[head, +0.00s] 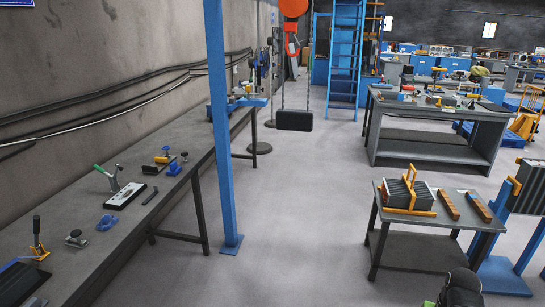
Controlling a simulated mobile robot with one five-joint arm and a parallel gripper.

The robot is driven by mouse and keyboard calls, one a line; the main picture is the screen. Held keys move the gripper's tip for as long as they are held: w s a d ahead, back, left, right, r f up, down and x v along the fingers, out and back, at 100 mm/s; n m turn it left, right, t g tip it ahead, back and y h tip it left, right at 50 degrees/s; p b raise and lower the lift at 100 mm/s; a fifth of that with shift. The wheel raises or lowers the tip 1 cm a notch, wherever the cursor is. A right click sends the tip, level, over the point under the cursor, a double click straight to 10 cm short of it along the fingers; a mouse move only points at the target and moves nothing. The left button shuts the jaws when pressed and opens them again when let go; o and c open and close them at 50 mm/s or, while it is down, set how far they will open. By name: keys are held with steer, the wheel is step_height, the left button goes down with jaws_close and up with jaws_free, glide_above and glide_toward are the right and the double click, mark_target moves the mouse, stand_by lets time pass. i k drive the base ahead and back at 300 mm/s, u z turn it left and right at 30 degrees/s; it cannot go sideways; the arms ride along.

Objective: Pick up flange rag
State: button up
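I cannot make out a flange rag for certain. A small olive-grey lump (480,72) on a far bench at the upper right might be cloth, but it is too small to tell. A small blue item (107,222) lies on the long left workbench (112,258); its material is unclear. My gripper does not show clearly in the head view. A dark rounded shape (461,290) is cut off by the bottom edge at the lower right, and I cannot tell what it is.
A blue post (221,130) stands beside the left bench. A low table (392,226) at right holds a ribbed block in a yellow frame (409,191) and two brown bars. A black block (294,120) hangs from an orange hoist (293,8). The middle floor is clear.

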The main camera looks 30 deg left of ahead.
mark_target(107, 221)
steer(key=i, duration=0.85)
steer(key=u, duration=0.7)
steer(key=k, duration=0.1)
steer(key=u, duration=2.75)
steer(key=i, duration=0.55)
